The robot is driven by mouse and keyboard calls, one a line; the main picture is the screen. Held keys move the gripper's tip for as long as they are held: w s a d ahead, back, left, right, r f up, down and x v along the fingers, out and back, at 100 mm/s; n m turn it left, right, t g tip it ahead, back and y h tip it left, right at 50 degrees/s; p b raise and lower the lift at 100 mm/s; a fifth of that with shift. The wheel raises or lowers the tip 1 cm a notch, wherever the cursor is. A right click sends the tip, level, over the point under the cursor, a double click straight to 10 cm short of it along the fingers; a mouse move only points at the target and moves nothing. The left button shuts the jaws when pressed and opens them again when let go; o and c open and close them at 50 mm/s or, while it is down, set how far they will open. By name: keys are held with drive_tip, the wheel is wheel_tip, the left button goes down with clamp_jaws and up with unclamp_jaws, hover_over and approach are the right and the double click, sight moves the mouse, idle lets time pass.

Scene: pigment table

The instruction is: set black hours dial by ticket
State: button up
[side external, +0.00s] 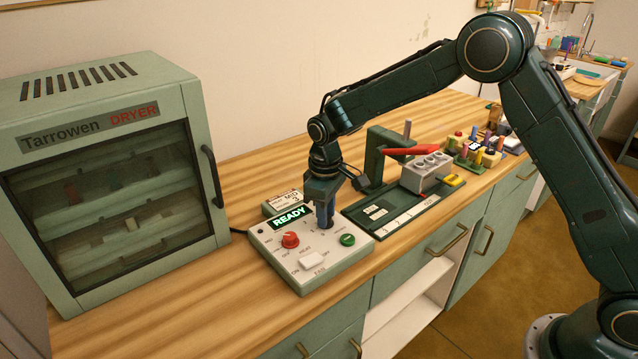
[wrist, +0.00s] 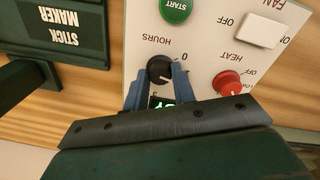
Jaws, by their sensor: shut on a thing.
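The black hours dial (wrist: 160,69) sits on the pale control panel (side external: 305,273) under the printed word HOURS. My gripper (side external: 325,222) points down over the panel. In the wrist view its two blue fingers (wrist: 158,80) are shut on the dial, one on each side. A short light mark on the dial points to the lower right in that view. A 0 is printed beside the right finger; other numerals are mostly covered. In the side view the fingers hide the dial. A ticket (side external: 288,198) stands behind the panel, seemingly reading MID and 3. The green display (side external: 289,217) reads READY.
The stick maker (side external: 410,205) stands right. Bare wood lies in front of the dryer.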

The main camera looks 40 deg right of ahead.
drive_tip(key=m, duration=0.4)
drive_tip(key=shift+w+a+m, duration=0.1)
drive_tip(key=shift+m, duration=0.3)
drive_tip(key=m, duration=0.3)
drive_tip(key=shift+m, duration=0.3)
drive_tip(key=m, duration=0.3)
drive_tip(key=shift+m, duration=0.3)
drive_tip(key=shift+m+g, duration=0.3)
drive_tip(key=shift+m, duration=1.5)
drive_tip(key=o, duration=1)
drive_tip(key=shift+r, duration=0.1)
